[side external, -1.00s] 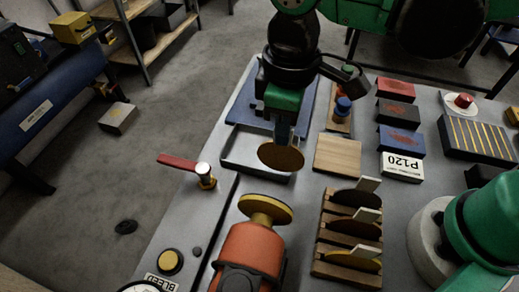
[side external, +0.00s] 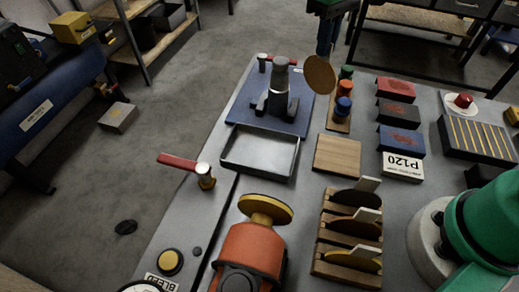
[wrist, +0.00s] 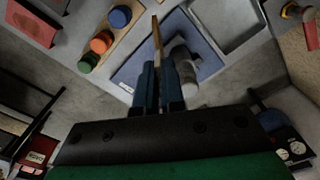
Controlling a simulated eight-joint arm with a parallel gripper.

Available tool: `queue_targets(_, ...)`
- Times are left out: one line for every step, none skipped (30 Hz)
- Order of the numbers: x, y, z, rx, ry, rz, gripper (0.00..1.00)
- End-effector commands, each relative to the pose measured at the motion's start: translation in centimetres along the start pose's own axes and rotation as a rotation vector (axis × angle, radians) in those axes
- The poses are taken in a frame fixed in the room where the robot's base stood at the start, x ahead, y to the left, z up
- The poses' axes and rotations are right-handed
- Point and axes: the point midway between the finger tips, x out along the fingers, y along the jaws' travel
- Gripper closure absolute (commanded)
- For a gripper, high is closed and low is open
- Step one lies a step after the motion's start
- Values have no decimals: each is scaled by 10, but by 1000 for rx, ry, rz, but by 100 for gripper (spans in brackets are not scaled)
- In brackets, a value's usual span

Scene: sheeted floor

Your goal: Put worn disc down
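The worn disc (side external: 320,74) is brown and round. My gripper (side external: 326,46) is shut on its upper edge and holds it upright, in the air near the far right of the blue mat. In the wrist view the disc (wrist: 156,38) shows edge-on between the blue fingers (wrist: 160,76). An empty grey metal tray (side external: 228,161) lies on the bench in front of the blue mat. The orange sander (side external: 252,250) stands in front of the tray with its yellowish round pad (side external: 266,209) facing up.
A grey fixture (side external: 279,78) stands upright on the blue mat (side external: 243,107). Coloured knobs on a wooden strip (side external: 335,126) stand to its right. A wooden block (side external: 338,154), a slotted disc rack (side external: 322,266) and a red-handled valve (side external: 178,162) are near the tray.

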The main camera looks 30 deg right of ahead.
Motion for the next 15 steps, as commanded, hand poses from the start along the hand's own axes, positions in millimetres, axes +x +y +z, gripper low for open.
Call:
queue_targets(-4,16,-2,62,0,0,100)
queue_targets(-7,24,-2,91,0,0,100)
queue_targets(-9,32,-2,122,0,0,100)
queue_targets(-10,36,-2,140,0,0,100)
queue_targets(-12,40,-2,155,0,0,100)
queue_targets(-13,44,-2,169,0,0,100)
queue_targets(-13,45,-2,177,0,0,100)
queue_targets(-14,47,-2,182,0,0,100)
queue_targets(-14,47,-2,184,0,0,100)
queue_targets(-14,47,-2,185,0,0,100)
queue_targets(-14,47,-2,184,0,0,100)
queue_targets(-14,47,-2,183,0,0,100)
queue_targets(-14,47,-2,183,0,0,100)
queue_targets(-14,47,-2,182,0,0,100)
queue_targets(-14,47,-2,182,0,0,100)
